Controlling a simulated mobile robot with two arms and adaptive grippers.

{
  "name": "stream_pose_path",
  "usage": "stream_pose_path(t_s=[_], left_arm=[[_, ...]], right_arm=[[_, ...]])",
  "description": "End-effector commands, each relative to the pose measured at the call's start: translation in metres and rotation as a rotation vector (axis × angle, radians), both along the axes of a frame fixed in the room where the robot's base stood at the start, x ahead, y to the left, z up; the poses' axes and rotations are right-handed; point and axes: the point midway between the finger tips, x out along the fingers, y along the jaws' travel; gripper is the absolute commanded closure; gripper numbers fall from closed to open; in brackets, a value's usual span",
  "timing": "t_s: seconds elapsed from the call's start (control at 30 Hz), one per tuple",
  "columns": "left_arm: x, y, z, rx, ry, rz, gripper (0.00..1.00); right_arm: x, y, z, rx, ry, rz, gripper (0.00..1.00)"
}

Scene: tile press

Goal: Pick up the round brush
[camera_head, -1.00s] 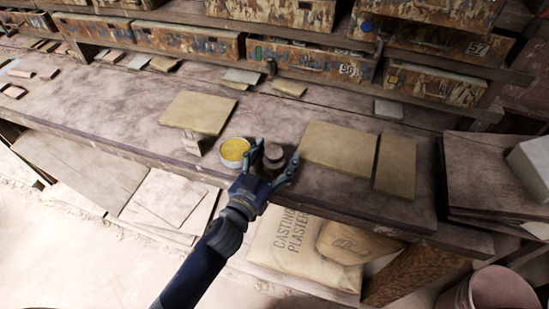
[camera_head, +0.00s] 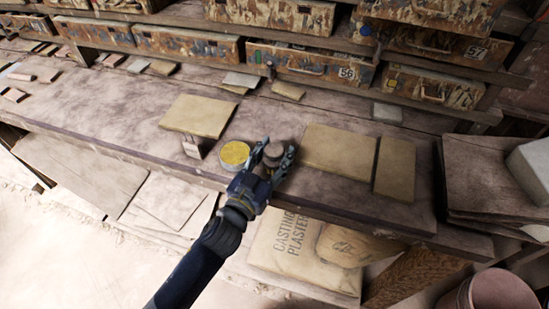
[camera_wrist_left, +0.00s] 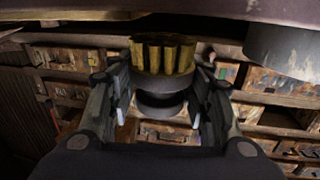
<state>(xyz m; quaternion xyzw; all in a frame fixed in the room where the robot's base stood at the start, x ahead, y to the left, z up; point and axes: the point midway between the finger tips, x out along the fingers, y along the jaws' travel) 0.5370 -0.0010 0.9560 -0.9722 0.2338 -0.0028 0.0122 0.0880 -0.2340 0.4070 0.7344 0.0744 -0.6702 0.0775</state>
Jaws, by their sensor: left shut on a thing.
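The round brush (camera_head: 273,152) stands near the front edge of the workbench, its dark round top showing in the head view. In the left wrist view the brush (camera_wrist_left: 160,95) shows its dark body and yellow bristle tufts, with the picture upside down, so the bristles face the bench. My left gripper (camera_head: 278,150) has one finger on each side of the brush and is shut on it. In the left wrist view the gripper's fingers (camera_wrist_left: 160,88) flank the dark body. My right gripper is not in view.
A round tin with a yellow top (camera_head: 235,154) stands close left of the brush. A tan slab (camera_head: 340,150) lies close right. A small pale block (camera_head: 192,146) is further left. Numbered drawers (camera_head: 310,62) line the back. The left part of the workbench (camera_head: 90,120) is mostly clear.

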Motion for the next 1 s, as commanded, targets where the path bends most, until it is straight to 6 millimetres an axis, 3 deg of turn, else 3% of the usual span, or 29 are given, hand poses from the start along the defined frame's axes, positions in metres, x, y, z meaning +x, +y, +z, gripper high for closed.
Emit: stream_pose_path(t_s=[0.1, 0.6, 0.8, 1.0], left_arm=[[-0.003, 0.002, 0.016, 0.001, -0.002, -0.002, 0.83], [-0.102, 0.074, 0.023, 0.001, 0.004, 0.001, 0.83], [-0.122, 0.089, 0.027, 0.001, 0.002, 0.001, 0.83], [-0.129, 0.094, 0.029, 0.000, -0.001, 0.000, 0.83]], right_arm=[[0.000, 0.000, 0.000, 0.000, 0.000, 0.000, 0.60], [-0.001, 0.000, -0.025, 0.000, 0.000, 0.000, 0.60], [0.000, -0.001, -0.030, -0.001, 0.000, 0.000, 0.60], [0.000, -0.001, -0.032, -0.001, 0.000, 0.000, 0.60]])
